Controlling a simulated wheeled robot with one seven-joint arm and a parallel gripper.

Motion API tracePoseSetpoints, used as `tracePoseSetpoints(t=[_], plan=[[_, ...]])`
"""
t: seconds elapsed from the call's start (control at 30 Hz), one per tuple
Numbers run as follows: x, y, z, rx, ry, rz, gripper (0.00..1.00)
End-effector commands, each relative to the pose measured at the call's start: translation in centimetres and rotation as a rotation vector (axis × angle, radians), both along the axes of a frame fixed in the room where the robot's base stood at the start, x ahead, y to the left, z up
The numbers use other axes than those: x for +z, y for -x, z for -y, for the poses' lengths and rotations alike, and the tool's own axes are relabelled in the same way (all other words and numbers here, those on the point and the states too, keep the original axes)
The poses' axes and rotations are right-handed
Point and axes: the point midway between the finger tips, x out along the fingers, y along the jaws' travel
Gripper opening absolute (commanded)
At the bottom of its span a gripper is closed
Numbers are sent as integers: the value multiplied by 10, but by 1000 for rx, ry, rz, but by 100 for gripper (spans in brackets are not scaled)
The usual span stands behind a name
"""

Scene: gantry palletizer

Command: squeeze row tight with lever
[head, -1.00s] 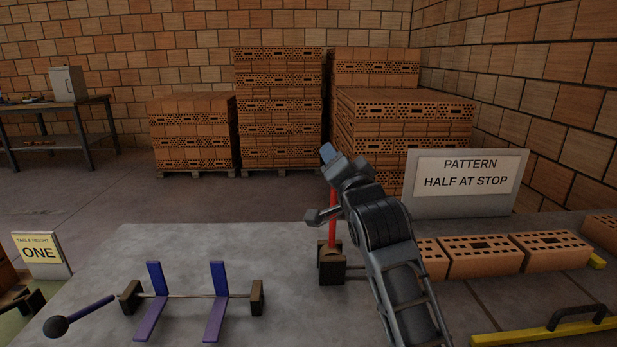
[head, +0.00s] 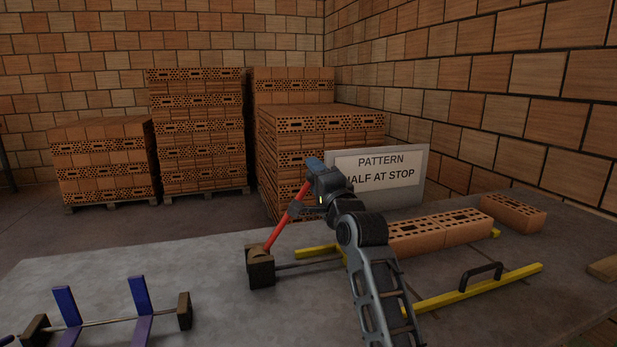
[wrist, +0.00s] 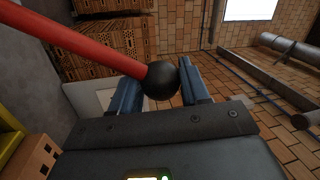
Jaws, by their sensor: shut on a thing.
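The red lever (head: 288,217) rises from a dark block (head: 260,270) on the grey table and leans to the right. My gripper (head: 314,165) is at its top. In the wrist view the lever's black ball knob (wrist: 162,82) sits between my blue fingers, which are shut on it. A thin rod runs right from the block toward the brick row (head: 440,230), partly hidden behind my arm. Perforated orange bricks stand in this row, with its left end hidden by my arm. One more brick (head: 512,212) lies apart at the right.
A yellow bar with a dark handle (head: 481,275) lies in front of the row. Another yellow piece (head: 318,251) shows left of my arm. A sign reading "HALF AT STOP" (head: 380,172) stands behind. A purple two-pronged fixture (head: 140,295) is at front left.

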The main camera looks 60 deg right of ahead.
Motion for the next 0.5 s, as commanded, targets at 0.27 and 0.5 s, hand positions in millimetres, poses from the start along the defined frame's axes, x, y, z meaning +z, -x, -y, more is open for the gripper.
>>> tracePoseSetpoints(t=[0.27, 0.5], plan=[[-3, 0, 2, 2, -12, 5, 0], [-4, 1, 2, 0, -12, 3, 53]])
